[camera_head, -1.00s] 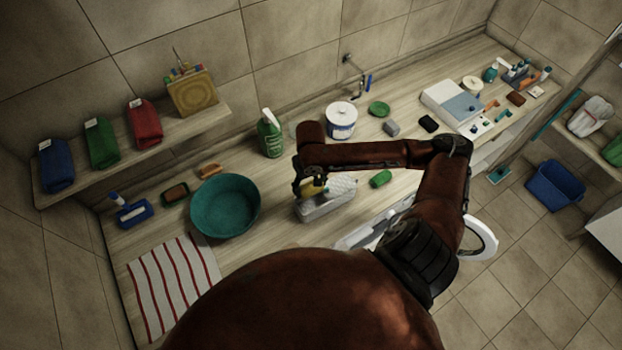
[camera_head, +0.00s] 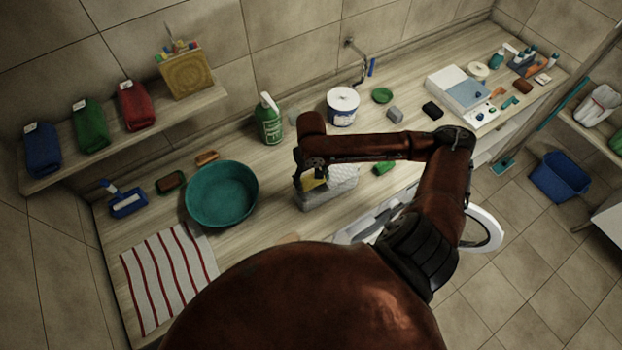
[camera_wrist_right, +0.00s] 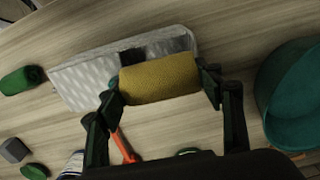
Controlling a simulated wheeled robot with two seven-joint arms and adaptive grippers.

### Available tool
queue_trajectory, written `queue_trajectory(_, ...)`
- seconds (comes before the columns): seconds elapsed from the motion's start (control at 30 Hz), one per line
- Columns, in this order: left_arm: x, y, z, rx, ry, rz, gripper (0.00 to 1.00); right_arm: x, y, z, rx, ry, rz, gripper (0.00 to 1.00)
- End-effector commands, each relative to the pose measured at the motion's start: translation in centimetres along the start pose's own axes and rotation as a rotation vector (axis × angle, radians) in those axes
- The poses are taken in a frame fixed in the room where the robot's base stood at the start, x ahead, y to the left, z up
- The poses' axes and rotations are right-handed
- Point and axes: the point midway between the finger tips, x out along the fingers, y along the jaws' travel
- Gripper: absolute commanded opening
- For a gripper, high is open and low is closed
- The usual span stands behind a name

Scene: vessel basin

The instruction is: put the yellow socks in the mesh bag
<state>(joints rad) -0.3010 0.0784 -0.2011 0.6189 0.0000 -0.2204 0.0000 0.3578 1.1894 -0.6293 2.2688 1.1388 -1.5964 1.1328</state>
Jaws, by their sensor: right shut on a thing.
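The yellow socks (camera_wrist_right: 158,78) are a rolled bundle held across my right gripper (camera_wrist_right: 160,88), which is shut on them. In the head view the socks (camera_head: 313,183) show below my right gripper (camera_head: 308,172), at the left part of the mesh bag. The mesh bag (camera_head: 343,183) is a pale grey, patterned, long open container on the counter. In the right wrist view the bag (camera_wrist_right: 85,80) lies behind the socks, which overlap its dark opening. I cannot tell whether the socks touch it. My left gripper is out of view.
A teal basin (camera_head: 222,222) stands left of the bag, with a striped cloth (camera_head: 150,283) in front. A green bundle (camera_head: 384,168) lies just right of the bag. A green bottle (camera_head: 269,124) and a white tub (camera_head: 342,113) stand behind.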

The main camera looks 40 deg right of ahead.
Motion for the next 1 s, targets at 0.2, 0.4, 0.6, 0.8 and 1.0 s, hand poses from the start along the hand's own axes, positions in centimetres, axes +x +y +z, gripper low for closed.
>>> queue_trajectory(0.2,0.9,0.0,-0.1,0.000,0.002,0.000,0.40,1.4,0.0,0.0,0.000,-0.001,-0.001,0.43)
queue_trajectory(0.4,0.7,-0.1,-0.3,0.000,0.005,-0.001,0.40,2.9,-0.1,0.1,-0.001,-0.003,-0.001,0.43)
queue_trajectory(0.6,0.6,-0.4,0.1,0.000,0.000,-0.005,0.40,4.1,-0.1,0.2,0.000,-0.006,-0.001,0.43)
queue_trajectory(0.8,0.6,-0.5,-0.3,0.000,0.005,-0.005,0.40,4.2,0.1,0.1,0.001,-0.004,0.002,0.43)
queue_trajectory(1.0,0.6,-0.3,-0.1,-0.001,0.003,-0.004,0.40,4.1,0.1,0.1,0.001,-0.004,0.002,0.68)
